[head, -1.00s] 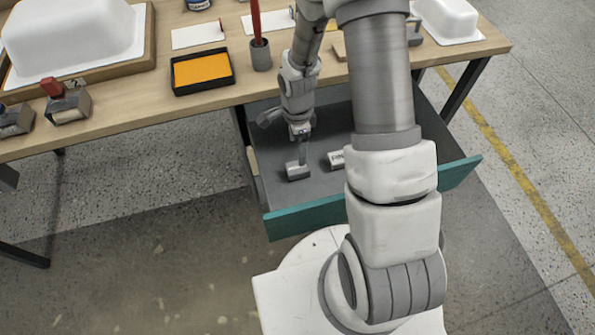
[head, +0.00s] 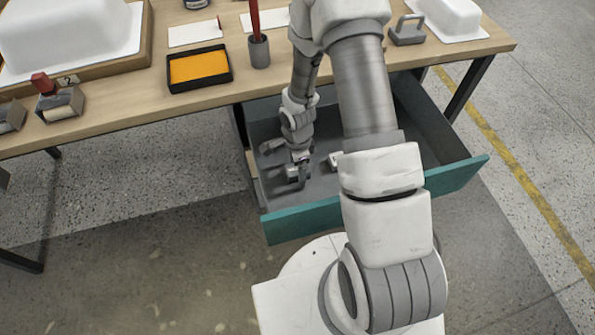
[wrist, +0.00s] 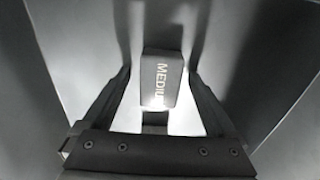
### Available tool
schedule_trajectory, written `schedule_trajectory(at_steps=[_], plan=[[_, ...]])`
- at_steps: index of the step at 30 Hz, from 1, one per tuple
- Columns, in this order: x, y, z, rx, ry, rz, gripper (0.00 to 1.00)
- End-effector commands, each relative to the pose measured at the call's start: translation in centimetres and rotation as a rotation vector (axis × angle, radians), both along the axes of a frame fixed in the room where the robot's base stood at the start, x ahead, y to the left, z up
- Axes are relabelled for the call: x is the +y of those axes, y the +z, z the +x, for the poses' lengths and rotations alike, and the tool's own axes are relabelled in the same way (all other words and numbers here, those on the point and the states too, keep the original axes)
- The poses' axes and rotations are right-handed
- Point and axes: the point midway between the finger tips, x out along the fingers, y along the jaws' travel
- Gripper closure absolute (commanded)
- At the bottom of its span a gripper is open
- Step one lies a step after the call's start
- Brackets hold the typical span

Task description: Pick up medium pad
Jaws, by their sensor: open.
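The medium pad (wrist: 161,75) is a dark block with "MEDIU" readable on its top; the end of the word is hard to read. In the wrist view it sits between the two fingers of my gripper (wrist: 159,80), which are open with a gap on each side. In the head view my gripper (head: 297,163) is down inside the open drawer (head: 345,210), low over the pad, which it largely hides.
A second small block (head: 334,160) lies in the drawer to the right, partly behind my arm. On the table (head: 130,108) are an orange ink tray (head: 199,67), a pen cup (head: 259,52) and a stamp pad with a red handle (head: 58,102).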

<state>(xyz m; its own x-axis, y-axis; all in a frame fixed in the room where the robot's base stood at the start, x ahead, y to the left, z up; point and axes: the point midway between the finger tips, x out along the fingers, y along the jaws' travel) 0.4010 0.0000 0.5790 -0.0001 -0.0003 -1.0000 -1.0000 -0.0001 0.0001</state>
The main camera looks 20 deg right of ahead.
Motion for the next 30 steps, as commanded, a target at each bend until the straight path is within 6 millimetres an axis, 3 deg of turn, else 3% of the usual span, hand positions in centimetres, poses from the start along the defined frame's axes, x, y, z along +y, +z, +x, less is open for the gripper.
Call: schedule_trajectory(at_steps=[2,17,25,30], plan=[[0.0,0.0,0.0,0.000,0.000,0.000,0.09],[0.0,0.1,0.0,0.000,0.000,0.000,0.98],[0.0,0.2,0.0,-0.001,0.000,0.000,0.99],[0.0,1.6,0.1,-0.003,-0.001,0.000,0.99]])
